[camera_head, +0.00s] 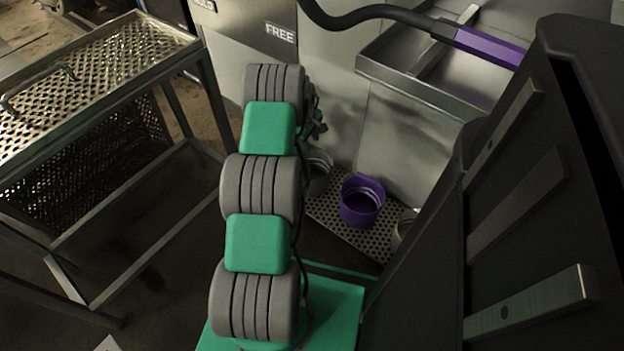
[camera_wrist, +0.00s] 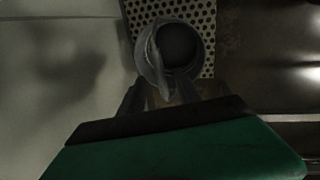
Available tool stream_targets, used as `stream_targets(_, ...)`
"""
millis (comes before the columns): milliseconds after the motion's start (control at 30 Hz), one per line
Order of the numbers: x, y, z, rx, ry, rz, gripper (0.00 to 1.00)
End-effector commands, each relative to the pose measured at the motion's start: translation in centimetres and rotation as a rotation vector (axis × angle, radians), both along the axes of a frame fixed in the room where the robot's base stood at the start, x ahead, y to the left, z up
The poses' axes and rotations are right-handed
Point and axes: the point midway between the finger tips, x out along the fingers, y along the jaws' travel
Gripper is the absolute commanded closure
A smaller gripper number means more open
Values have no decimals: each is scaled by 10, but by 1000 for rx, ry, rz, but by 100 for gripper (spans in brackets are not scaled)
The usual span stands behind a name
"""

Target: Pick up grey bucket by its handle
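The grey bucket (camera_wrist: 196,62) stands on a perforated plate, seen from above in the wrist view. Its handle (camera_wrist: 153,55) is a curved band on the left side of the opening, running down toward my gripper. My gripper (camera_wrist: 160,90) is at the near side of the bucket, with two dark fingers apart and nothing clearly held between them. The handle's lower end shows between the fingertips; contact cannot be told. In the head view a grey bucket (camera_head: 319,176) is partly hidden behind my arm, and the gripper is not clearly visible there.
A purple bucket (camera_head: 362,203) stands right of the grey one on the perforated plate (camera_head: 378,238). Another greyish bucket (camera_head: 403,229) is partly hidden farther right. A metal wall and sink (camera_head: 425,85) stand behind. A perforated metal table (camera_head: 95,85) is at left.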

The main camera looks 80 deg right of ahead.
Motion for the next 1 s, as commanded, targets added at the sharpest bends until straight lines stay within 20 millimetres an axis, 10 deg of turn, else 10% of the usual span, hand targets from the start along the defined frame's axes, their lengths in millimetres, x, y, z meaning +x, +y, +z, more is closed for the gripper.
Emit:
stream_targets(300, -4, -8, -55, 1, 0, 0, 61)
stream_targets(600, -4, -10, -60, 1, 0, 0, 61)
stream_targets(1000, -4, -10, -60, 1, 0, 0, 93)
